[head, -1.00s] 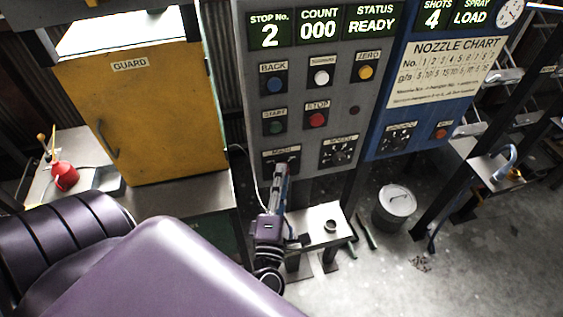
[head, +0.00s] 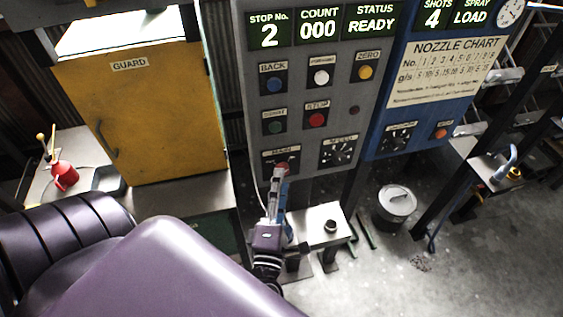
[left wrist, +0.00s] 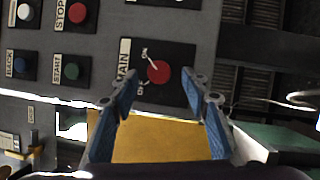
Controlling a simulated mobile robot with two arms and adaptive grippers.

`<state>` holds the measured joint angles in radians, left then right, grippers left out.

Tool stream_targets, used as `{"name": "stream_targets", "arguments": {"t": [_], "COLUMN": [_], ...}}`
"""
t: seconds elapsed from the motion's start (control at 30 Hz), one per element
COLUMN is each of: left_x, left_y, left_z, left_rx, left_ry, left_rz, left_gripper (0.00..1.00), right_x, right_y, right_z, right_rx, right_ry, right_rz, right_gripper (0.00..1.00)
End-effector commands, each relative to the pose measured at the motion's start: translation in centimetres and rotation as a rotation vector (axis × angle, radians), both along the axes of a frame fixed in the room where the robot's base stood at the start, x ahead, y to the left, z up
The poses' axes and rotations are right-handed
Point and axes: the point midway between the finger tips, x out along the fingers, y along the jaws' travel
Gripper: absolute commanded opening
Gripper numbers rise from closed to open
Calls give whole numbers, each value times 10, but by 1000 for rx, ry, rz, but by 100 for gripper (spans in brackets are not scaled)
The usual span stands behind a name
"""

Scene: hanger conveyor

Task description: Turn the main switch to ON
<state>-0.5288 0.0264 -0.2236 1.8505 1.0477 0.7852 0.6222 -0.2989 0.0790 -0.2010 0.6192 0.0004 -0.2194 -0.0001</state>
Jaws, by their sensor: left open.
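The main switch shows in the left wrist view as a red round knob (left wrist: 158,73) on a black plate beside the MAIN label. Its white pointer line is directed toward the ON mark. In the head view, the red knob (head: 281,166) sits low on the grey panel, partly covered by my left gripper. My left gripper (left wrist: 160,88) is open, with its blue fingers spread to either side below the knob in the left wrist view and nothing held between them. In the head view my left gripper (head: 279,174) is right at the switch; contact cannot be told. My right gripper is out of view.
Push buttons, including the red stop button (head: 317,120), sit above the switch, and a speed dial (head: 338,152) is to its right. A yellow guard door (head: 145,110) stands left.

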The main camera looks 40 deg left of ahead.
Motion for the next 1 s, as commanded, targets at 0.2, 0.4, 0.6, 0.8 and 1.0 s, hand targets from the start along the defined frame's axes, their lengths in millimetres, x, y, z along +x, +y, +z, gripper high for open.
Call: {"name": "stream_targets", "arguments": {"t": [0.2,0.4,0.6,0.8,1.0], "left_x": [-43,-74,-87,-88,-88], "left_y": [-22,-38,-45,-46,-46], "left_z": [-7,-11,-12,-12,-12], "left_rx": [-1,-1,-1,-1,0], "left_ry": [5,4,0,0,1], "left_rz": [-1,-1,0,0,0], "left_gripper": [42,42,42,42,42], "right_x": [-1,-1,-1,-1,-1], "right_y": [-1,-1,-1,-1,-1], "right_z": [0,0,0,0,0], "right_rx": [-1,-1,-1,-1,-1], "right_ry": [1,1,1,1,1], "right_rz": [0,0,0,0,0], "right_gripper": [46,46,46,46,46]}}
